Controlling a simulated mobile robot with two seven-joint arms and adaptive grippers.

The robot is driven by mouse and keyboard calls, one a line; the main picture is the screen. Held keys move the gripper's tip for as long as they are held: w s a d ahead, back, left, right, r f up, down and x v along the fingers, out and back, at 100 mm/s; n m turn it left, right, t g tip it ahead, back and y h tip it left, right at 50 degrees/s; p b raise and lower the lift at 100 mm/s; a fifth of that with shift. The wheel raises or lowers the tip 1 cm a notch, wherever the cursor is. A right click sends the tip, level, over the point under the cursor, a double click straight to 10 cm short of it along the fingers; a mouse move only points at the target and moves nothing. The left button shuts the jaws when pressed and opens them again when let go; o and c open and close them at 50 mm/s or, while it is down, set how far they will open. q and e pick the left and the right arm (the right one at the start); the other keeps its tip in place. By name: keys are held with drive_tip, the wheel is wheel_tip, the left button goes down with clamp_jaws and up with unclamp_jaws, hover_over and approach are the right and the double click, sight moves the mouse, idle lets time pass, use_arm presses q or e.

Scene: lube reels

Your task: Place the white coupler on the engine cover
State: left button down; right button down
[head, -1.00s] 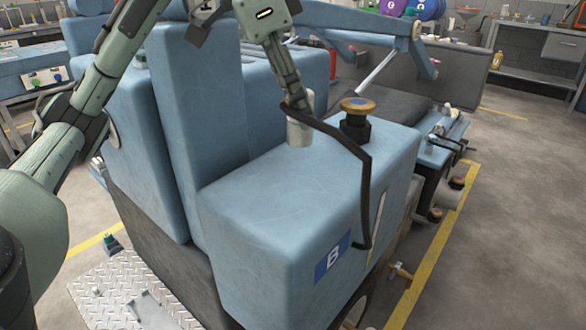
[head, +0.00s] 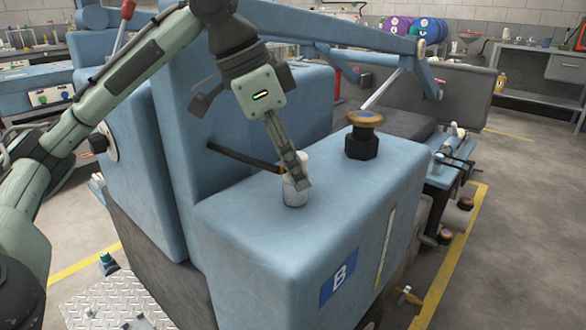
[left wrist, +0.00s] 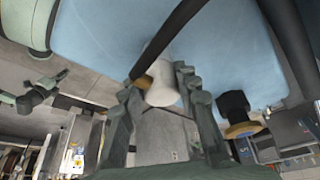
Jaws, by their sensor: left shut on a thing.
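The white coupler (head: 294,196) is an upright white cylinder with a black hose (head: 240,158) running from its upper part to the left. It is over the top of the blue engine cover (head: 260,225), at or very close to the surface; I cannot tell whether it touches. My left gripper (head: 291,175) reaches down from above and is shut on the coupler. In the left wrist view the coupler (left wrist: 163,92) is between the two fingers, with the engine cover (left wrist: 110,35) behind it. My right gripper does not show.
A black and gold round cap (head: 364,135) stands on the cover to the right of the coupler. A tall blue block (head: 185,120) rises on the left. The front of the cover's top is clear. A blue bar (head: 320,28) crosses behind my left gripper.

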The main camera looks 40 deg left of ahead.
use_arm(q)
drive_tip(key=shift+f, duration=0.1)
drive_tip(key=c, duration=1.1)
unclamp_jaws()
drive_tip(key=shift+c, duration=0.2)
